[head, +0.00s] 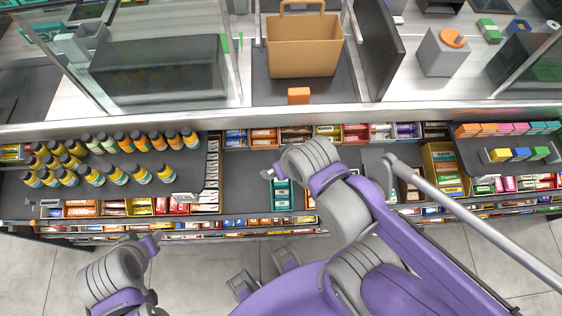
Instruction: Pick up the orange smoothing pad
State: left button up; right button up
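A small orange block (299,96) sits on the dark mat at the front edge of the counter, just before a brown paper bag. An orange round piece (453,38) lies on a grey box at the back right. I cannot tell for sure which is the smoothing pad; the block looks more like a pad. My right gripper (269,174) is over the candy shelves, below and left of the block and apart from it; its fingers are mostly hidden. My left gripper (152,242) is low at the left, over the floor, far from both orange things. I see nothing held.
The paper bag (303,48) stands behind the block. A dark upright screen (378,45) is to its right. Glass panels stand left and right. Rows of bottles (138,174) and shelves of candy boxes (355,133) lie in front. A grey rail (470,218) crosses at right.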

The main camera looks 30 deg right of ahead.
aim_at(300, 96)
jog(key=z, duration=1.35)
jog(key=j+u, duration=0.5)
